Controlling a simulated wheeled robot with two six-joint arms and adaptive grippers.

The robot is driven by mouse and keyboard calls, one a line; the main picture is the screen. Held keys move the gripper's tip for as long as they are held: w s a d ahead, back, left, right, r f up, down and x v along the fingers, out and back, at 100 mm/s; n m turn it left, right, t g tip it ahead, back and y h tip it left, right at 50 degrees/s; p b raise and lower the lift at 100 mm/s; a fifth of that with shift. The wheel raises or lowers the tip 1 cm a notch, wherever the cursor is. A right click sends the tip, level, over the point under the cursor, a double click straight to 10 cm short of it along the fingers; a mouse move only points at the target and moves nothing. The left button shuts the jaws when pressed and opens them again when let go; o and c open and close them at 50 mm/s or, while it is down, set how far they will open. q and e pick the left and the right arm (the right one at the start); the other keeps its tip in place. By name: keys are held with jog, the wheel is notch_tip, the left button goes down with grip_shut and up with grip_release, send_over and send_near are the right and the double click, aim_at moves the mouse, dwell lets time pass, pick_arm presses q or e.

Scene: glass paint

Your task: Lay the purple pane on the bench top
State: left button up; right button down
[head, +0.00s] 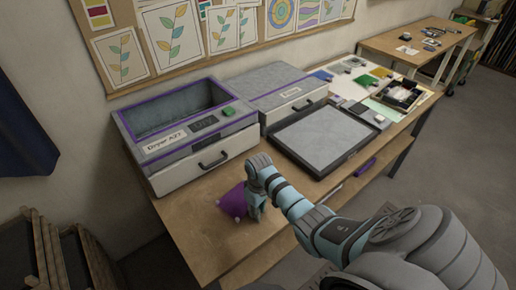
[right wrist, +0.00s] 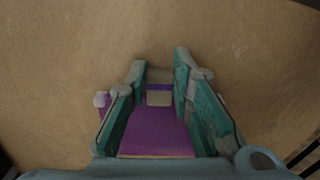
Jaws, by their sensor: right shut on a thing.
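The purple pane (head: 231,201) is at the front part of the wooden bench top (head: 190,225) in the head view, partly hidden by my right gripper (head: 255,204). Small pale knobs show at its edge. In the right wrist view the purple pane (right wrist: 157,133) lies between the two teal-padded fingers of my right gripper (right wrist: 160,72), which is shut on it. The bench surface fills the background there. I cannot tell whether the pane touches the bench. My left gripper is not in view.
A grey dryer box with a purple rim (head: 122,122) stands behind the pane. A dark-framed grey tray (head: 318,137) lies to the right, with a lidded box (head: 283,88) behind it. Bare bench top surrounds the pane to the left and front.

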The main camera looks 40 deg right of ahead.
jog(key=c, duration=1.3)
grip_release()
jog(key=shift+f, duration=0.1)
jog(key=shift+c, duration=0.2)
notch_tip(320, 180, up, 12)
